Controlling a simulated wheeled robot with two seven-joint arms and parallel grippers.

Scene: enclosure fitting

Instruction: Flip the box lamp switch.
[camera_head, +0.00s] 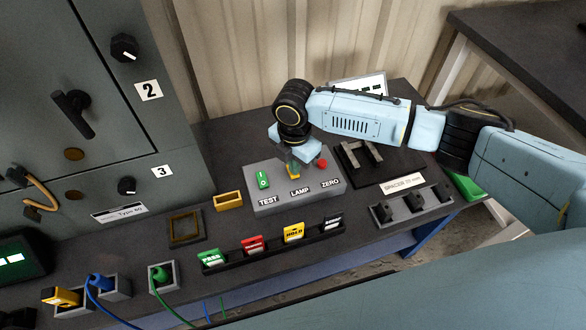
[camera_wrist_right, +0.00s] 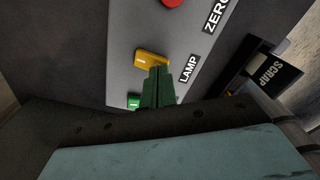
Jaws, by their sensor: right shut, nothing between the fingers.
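The grey switch box (camera_head: 270,199) stands on the dark bench with TEST, LAMP and ZERO labels. Its green TEST switch (camera_head: 262,180) is at the left and the red ZERO button (camera_head: 322,164) at the right. The yellow LAMP switch (camera_head: 294,174) lies between them, partly hidden by my right gripper (camera_head: 293,167). In the right wrist view the yellow switch (camera_wrist_right: 151,59) shows close up, with the shut fingertips (camera_wrist_right: 158,72) right at its edge; I cannot tell whether they touch. The right gripper is shut and empty, pointing down at the box. My left gripper is out of view.
A black fixture (camera_head: 360,160) and SPACER label are right of the box. A small yellow tray (camera_head: 228,201) is left of the box, near the grey cabinet (camera_head: 150,110).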

